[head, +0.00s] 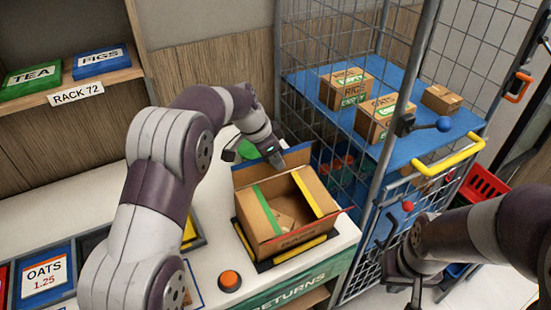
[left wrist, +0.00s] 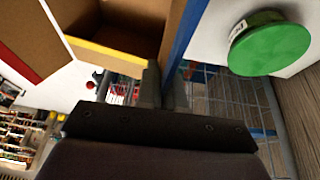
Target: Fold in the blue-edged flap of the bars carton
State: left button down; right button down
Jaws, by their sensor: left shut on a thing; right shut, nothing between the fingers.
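The bars carton (head: 258,236) stands open-topped at the counter's right end; the print on its front is hard to read. The blue-edged flap (head: 246,176) stands up along its back side; in the left wrist view its blue edge (left wrist: 187,32) runs down between my fingers. My left gripper (head: 277,160) is shut on this flap, and it also shows in the left wrist view (left wrist: 164,88). Green-, yellow- and red-edged flaps are at the other sides. My right gripper (head: 416,291) is shut and empty, low at the right, away from the carton.
A wire cage trolley (head: 345,155) with boxes on a blue shelf stands right behind the carton. A green disc (left wrist: 270,43) is beside the flap. An orange button (head: 229,280) is in front on the counter. Trays with an OATS label (head: 45,275) lie at the left.

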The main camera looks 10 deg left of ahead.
dwell(0.5)
pick_arm(q)
jog(key=shift+s+d+f+b, duration=0.1)
jog(key=shift+f+b, duration=0.05)
jog(key=shift+b, duration=0.55)
jog(key=s+t+y+b, duration=0.1)
jog(key=t+b, duration=0.1)
jog(key=b, duration=0.2)
jog(key=d+m+t+y+b, duration=0.1)
jog(key=t+b, duration=0.1)
jog(key=b, duration=0.2)
jog(key=s+t+y+b, duration=0.1)
jog(key=b, duration=0.3)
jog(key=shift+s+d+f+t, duration=0.3)
jog(key=shift+t, duration=0.1)
jog(key=c, duration=1.3)
grip_release()
jog(key=shift+c, duration=0.2)
